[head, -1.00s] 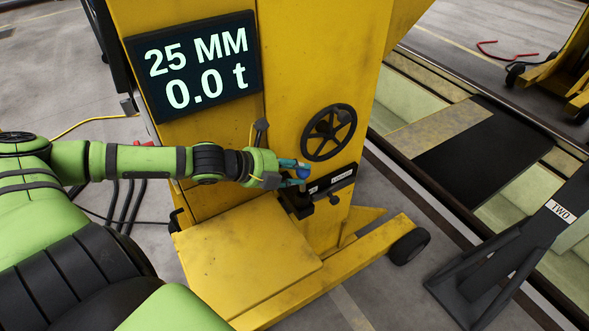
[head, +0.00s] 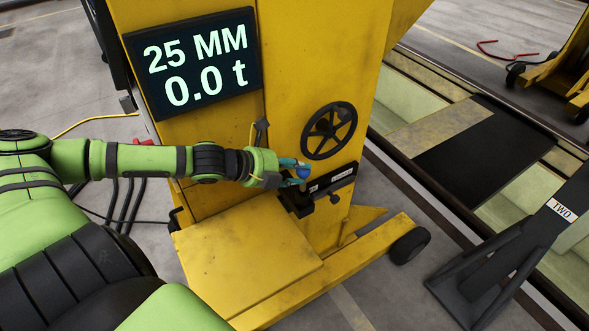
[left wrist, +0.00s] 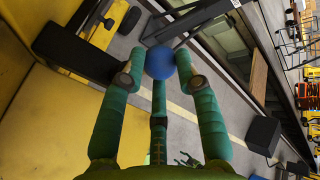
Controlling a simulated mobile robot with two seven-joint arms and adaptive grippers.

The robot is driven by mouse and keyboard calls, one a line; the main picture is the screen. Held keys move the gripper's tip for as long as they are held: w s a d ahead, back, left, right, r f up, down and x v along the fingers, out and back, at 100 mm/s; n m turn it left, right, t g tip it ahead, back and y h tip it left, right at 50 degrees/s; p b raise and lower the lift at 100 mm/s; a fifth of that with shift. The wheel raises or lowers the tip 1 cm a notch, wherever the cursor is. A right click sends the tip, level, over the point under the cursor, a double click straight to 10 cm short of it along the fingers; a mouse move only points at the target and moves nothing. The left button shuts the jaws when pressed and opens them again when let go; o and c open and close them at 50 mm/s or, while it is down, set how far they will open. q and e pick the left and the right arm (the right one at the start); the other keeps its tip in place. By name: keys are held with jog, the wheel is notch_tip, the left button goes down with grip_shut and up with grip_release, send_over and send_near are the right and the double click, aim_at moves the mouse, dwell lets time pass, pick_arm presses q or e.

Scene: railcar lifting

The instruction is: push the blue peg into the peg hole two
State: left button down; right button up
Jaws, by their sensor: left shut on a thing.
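The blue peg shows as a round blue head (left wrist: 160,62) between the fingertips in the left wrist view, and as a small blue spot (head: 303,172) in the head view. My left gripper (head: 297,174) is shut on it, just left of the black bracket with a white label (head: 330,183) on the yellow jack's face. In the left wrist view the green fingers (left wrist: 160,70) sit on both sides of the blue head. The peg's shaft and the peg hole two are hidden, so I cannot tell how the peg stands to the hole.
The yellow jack (head: 225,45) carries a display (head: 193,62) reading 25 MM and 0.0 t. A black handwheel (head: 329,131) sits above the bracket, and a yellow step (head: 245,250) lies below. A dark stand labelled TWO (head: 520,235) is at the right.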

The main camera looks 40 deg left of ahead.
pick_arm(q)
jog(key=shift+f+b, duration=1.8)
jog(key=shift+f, duration=0.25)
jog(key=c, duration=0.8)
grip_release()
jog(key=shift+r, duration=0.1)
notch_tip(320, 180, up, 10)
